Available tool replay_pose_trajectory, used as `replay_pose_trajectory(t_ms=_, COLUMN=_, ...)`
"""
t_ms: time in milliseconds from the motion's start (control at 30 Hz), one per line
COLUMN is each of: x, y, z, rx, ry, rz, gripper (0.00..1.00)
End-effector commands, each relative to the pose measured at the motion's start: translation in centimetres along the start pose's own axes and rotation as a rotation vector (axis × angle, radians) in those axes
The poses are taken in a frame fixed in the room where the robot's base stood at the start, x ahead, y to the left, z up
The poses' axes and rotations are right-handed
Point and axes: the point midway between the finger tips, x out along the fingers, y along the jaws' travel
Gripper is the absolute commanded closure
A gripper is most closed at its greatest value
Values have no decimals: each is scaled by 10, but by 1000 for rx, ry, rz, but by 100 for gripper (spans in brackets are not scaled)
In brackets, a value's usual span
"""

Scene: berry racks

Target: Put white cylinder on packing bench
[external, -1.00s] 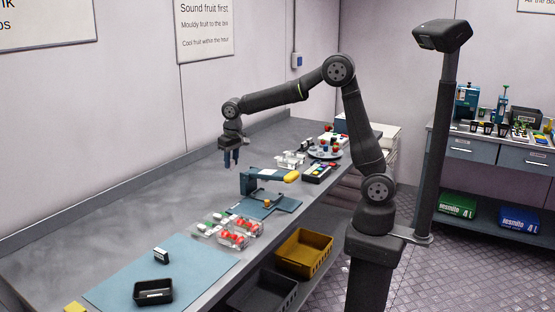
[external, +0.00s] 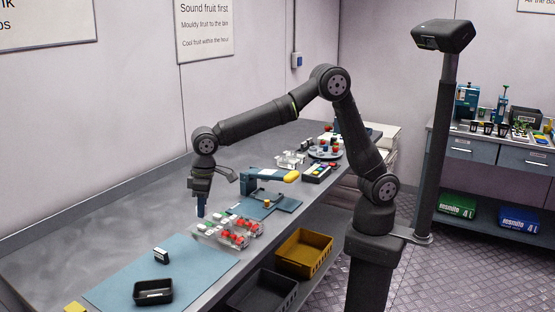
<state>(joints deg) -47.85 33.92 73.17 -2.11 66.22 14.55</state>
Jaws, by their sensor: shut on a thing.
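My gripper (external: 200,211) points down over the grey packing bench (external: 130,213), close to the left end of the clear punnets. I cannot pick out the white cylinder for certain in this view. I cannot tell whether the held thing touches the bench.
Clear punnets (external: 228,231) with red fruit stand right of my gripper. A blue press-like stand (external: 262,186) is behind them. A blue mat (external: 205,262) with a black tray (external: 153,293) lies in front. The bench's left side is bare.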

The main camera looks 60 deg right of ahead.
Motion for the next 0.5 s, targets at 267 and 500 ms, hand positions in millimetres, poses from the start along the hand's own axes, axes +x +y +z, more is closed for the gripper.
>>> replay_pose_trajectory(t_ms=267, x=40, y=-64, z=-7, rx=-3, ry=-3, rz=0, gripper=93)
replay_pose_trajectory(t_ms=500, x=61, y=-97, z=-12, rx=0, ry=-1, rz=1, gripper=93)
